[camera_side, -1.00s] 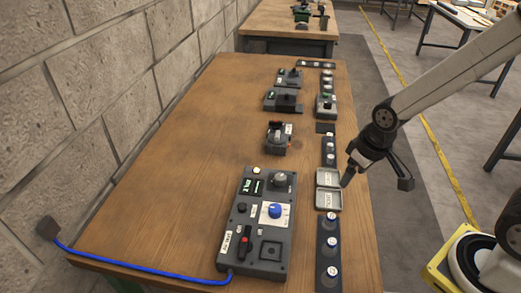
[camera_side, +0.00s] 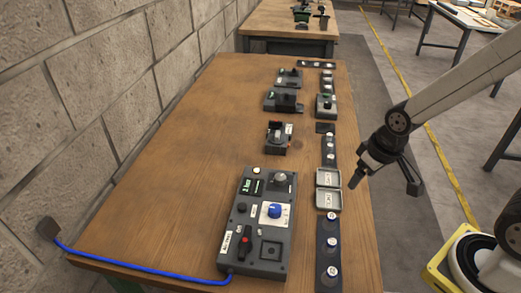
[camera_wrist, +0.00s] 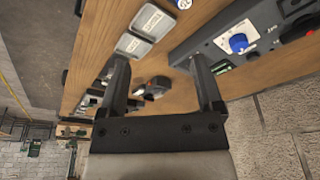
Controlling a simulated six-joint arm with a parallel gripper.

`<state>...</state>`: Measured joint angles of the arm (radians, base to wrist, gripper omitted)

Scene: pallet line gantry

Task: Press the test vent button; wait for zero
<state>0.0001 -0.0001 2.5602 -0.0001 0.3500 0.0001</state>
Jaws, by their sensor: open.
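The grey control box (camera_side: 236,215) lies on the bench at the near left. It carries a small green-lit display (camera_side: 252,187), a blue knob (camera_side: 274,210), a grey knob (camera_side: 279,178), a red switch (camera_side: 245,240), a small black button (camera_side: 241,207) and a pale button (camera_side: 256,170). The labels and digits are too small to read, so I cannot tell which is the test vent button. My gripper (camera_side: 384,183) is open and empty, right of the box near the bench's right edge. In the wrist view my gripper (camera_wrist: 157,62) has its fingers apart; the blue knob (camera_wrist: 238,43) shows upper right.
Two labelled grey trays (camera_side: 328,198) lie right of the box. A dark strip with round white-topped pieces (camera_side: 332,243) lies nearer. Several small devices (camera_side: 277,137) stand farther back. A blue cable (camera_side: 140,268) runs to the box. The bench's left half is clear.

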